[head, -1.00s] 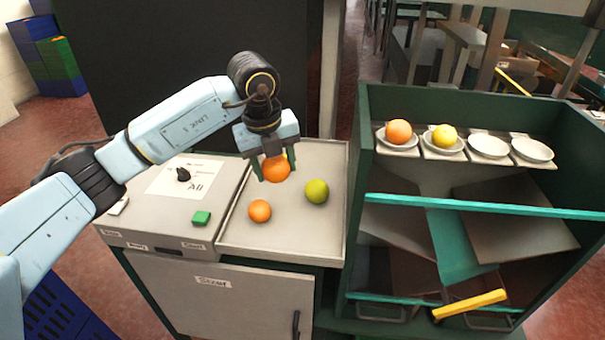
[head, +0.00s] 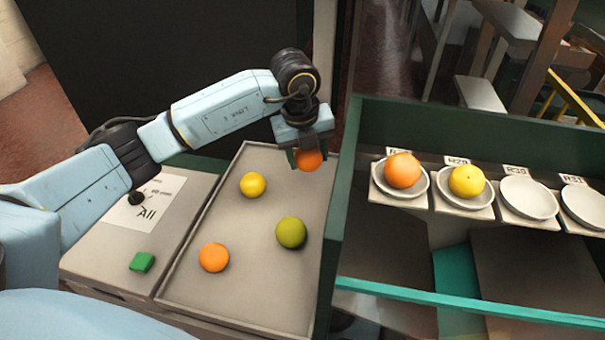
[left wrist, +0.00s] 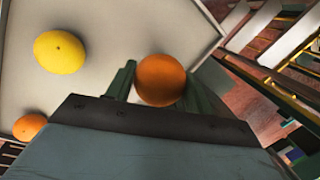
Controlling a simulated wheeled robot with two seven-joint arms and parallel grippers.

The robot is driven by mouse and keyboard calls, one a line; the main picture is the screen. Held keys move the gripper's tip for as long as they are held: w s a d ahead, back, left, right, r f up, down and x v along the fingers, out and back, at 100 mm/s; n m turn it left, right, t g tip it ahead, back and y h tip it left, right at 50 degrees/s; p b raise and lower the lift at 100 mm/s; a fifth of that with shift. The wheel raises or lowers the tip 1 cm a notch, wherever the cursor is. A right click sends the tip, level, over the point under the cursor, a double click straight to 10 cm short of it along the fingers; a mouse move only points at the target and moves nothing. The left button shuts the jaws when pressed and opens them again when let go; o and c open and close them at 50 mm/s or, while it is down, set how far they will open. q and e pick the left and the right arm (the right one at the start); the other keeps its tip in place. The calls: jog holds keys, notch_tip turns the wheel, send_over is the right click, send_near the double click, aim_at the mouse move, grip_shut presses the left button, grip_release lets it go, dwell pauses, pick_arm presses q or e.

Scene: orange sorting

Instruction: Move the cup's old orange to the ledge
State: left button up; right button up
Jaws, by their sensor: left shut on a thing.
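My left gripper (head: 309,158) is shut on an orange (head: 311,161) and holds it above the tray's far right corner, beside the green rack. In the left wrist view the same held orange (left wrist: 161,80) sits between the dark green fingers. On the rack's upper ledge (head: 420,200) stands a row of shallow white dishes. The left dish holds an orange (head: 402,170). The dish next to it holds a yellow fruit (head: 467,181). Two dishes on the right, an inner one (head: 528,197) and an outer one (head: 585,206), are empty. My right gripper is not in view.
The grey tray (head: 262,222) holds a yellow fruit (head: 253,185), a green fruit (head: 291,232) and an orange (head: 214,257). Left of it is a panel with a green button (head: 142,262) and a black knob. The rack's green side wall (head: 341,200) rises between tray and dishes.

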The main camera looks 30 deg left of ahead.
aim_at(307, 182)
pick_arm(q)
jog(key=shift+f, duration=0.4)
jog(key=shift+w+f, duration=0.1)
jog(key=shift+f, duration=1.8)
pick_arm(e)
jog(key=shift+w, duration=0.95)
pick_arm(q)
jog(key=shift+f, duration=0.15)
jog(key=o, duration=0.7)
jog(key=shift+o, duration=0.2)
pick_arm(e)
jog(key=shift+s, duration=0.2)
pick_arm(q)
jog(key=r, duration=0.4)
jog(key=s+r, duration=0.1)
jog(key=r, duration=0.3)
jog(key=s+r, duration=0.1)
jog(key=r, duration=0.3)
jog(key=shift+a+r, duration=0.1)
jog(key=shift+a, duration=0.2)
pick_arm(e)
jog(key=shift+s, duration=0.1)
